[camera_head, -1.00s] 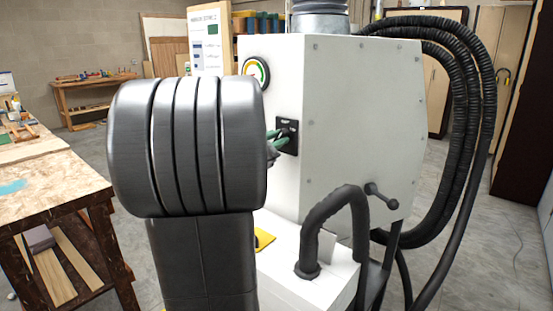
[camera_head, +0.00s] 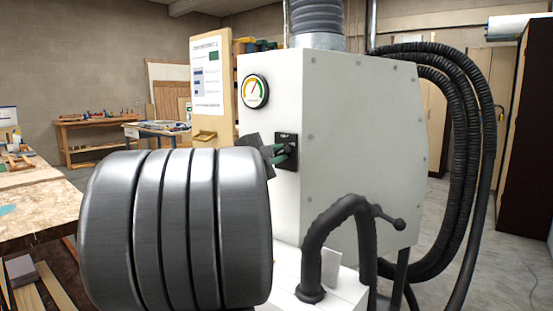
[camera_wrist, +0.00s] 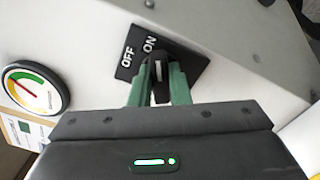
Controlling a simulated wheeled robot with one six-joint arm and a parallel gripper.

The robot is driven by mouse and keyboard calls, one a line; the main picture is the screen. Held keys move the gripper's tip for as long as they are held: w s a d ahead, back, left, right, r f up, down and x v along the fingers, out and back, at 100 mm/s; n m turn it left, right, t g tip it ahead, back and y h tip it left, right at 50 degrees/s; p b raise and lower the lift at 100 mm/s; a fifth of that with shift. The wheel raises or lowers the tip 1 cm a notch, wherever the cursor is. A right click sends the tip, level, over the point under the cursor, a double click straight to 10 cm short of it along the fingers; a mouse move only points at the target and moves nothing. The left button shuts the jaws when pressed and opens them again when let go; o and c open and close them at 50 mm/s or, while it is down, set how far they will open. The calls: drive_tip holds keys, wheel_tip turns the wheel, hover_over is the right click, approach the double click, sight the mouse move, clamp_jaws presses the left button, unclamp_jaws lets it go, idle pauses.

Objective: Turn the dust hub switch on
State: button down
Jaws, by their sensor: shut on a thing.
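The dust hub switch is a black plate (camera_wrist: 187,65) with white OFF and ON labels, on the front of the white dust hub (camera_head: 360,140). Its dark knob (camera_wrist: 158,66) sits between the two green fingers of my gripper (camera_wrist: 160,88) in the wrist view. The gripper is shut on the knob. A pale mark shows on the knob, but I cannot tell for certain which label it points to. In the head view the switch plate (camera_head: 287,142) shows beyond my arm, with the green fingertips (camera_head: 281,154) at it.
A round gauge (camera_head: 255,91) is above and left of the switch; it also shows in the wrist view (camera_wrist: 35,87). A black hose (camera_head: 335,220) and a lever handle (camera_head: 388,217) are low on the right. A workbench (camera_head: 40,200) stands at the left.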

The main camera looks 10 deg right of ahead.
drive_tip(key=c, duration=1.4)
unclamp_jaws()
drive_tip(key=shift+o, duration=0.2)
drive_tip(key=p+v, duration=0.1)
drive_tip(key=v, duration=1.2)
drive_tip(key=shift+s+a, duration=0.25)
drive_tip(key=shift+a, duration=0.05)
drive_tip(key=b+x, duration=0.1)
drive_tip(key=x, duration=1.2)
drive_tip(key=shift+w+d, duration=0.25)
drive_tip(key=shift+d, duration=0.05)
